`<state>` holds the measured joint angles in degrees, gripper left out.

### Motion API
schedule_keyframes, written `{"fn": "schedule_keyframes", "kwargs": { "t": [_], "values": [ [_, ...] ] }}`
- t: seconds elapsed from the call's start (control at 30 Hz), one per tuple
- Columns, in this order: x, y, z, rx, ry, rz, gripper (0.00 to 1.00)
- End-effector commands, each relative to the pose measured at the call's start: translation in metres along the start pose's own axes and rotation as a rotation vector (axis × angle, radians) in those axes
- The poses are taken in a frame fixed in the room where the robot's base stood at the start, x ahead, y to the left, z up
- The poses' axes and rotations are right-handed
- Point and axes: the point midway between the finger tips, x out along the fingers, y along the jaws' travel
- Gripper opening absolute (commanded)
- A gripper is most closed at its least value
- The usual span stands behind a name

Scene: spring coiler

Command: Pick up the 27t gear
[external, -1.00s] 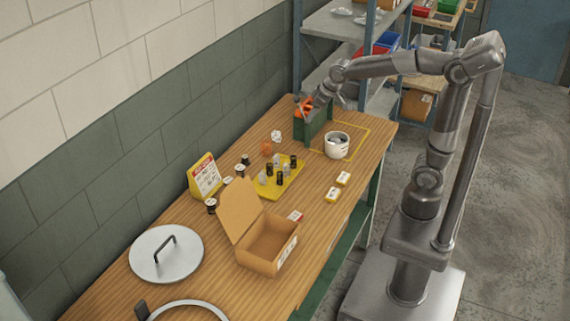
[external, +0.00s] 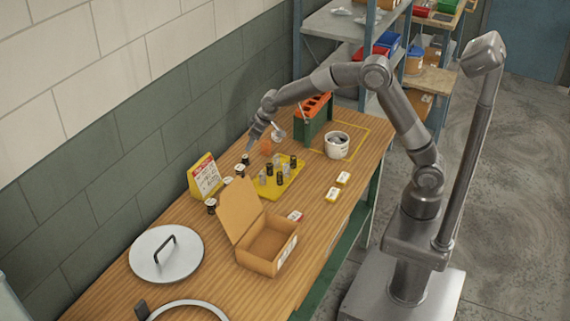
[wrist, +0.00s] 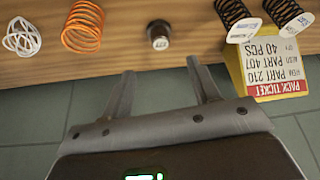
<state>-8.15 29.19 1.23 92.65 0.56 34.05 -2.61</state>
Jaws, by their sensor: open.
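No gear with readable 27t marking can be made out. A small dark cylindrical piece with a pale labelled top (wrist: 159,35) stands on the wooden bench, just beyond my open fingers in the wrist view. To its right are two black coils with white tags (wrist: 240,28) (wrist: 292,14), whose writing is too small to read. My gripper (wrist: 160,74) is open and empty. In the external view my gripper (external: 254,137) hangs above the wall side of the bench, over several dark pieces with white tops (external: 240,170).
An orange coil (wrist: 83,25) and a white coil (wrist: 21,38) lie left in the wrist view.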

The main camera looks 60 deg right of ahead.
Motion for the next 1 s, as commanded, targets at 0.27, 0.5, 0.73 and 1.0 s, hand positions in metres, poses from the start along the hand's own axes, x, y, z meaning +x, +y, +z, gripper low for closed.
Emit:
{"fn": "schedule_keyframes", "kwargs": {
  "t": [0.27,0.5,0.73,1.0],
  "values": [
    [0.039,0.0,0.001,0.001,-0.002,0.0,0.56],
    [0.053,-0.001,0.002,0.0,-0.001,0.0,0.56],
    [0.086,-0.002,0.004,0.001,-0.003,0.001,0.56],
    [0.096,-0.002,0.003,0.001,0.0,0.001,0.56]
  ]
}}
